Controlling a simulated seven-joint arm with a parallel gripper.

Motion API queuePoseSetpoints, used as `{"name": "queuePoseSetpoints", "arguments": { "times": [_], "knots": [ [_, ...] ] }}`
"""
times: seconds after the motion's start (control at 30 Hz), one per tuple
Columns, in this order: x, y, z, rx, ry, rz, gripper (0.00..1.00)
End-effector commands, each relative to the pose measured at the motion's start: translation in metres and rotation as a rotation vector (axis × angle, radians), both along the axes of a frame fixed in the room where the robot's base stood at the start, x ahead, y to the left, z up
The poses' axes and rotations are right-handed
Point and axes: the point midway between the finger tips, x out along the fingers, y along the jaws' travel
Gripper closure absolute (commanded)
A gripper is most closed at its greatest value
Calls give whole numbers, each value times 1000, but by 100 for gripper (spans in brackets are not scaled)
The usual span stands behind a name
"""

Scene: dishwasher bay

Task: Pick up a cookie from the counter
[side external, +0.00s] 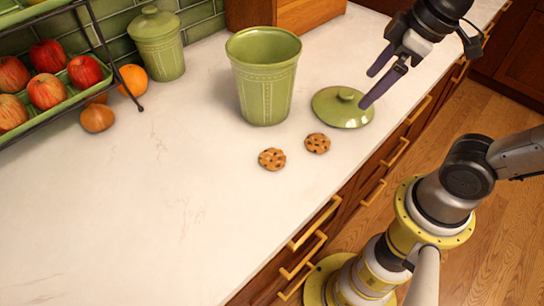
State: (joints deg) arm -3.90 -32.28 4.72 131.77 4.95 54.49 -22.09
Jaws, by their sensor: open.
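Two round chocolate-chip cookies lie flat on the white counter. The nearer cookie (271,159) is on the left, and the other cookie (317,143) is a little behind it to the right. They are close together but apart. My gripper (370,88) is at the upper right, its dark fingers spread and empty, pointing down and to the left. In the picture it is up and to the right of both cookies, over or near the green lid. Its exact height above the counter cannot be told.
An open green canister (263,90) stands just behind the cookies. Its green lid (338,112) lies on the counter (130,220) to its right. A lidded green canister (157,45), an orange (132,80), an onion (97,118) and a rack of apples (47,91) are at the left. The front-left counter is clear.

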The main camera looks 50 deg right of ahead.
Motion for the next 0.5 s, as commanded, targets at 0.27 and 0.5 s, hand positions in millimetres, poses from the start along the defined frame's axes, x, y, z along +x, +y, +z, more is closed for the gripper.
{"name": "queuePoseSetpoints", "arguments": {
  "times": [0.27,0.5],
  "knots": [
    [73,64,-10,-50,110,655,0],
    [99,93,-22,-47,118,932,0]
  ]
}}
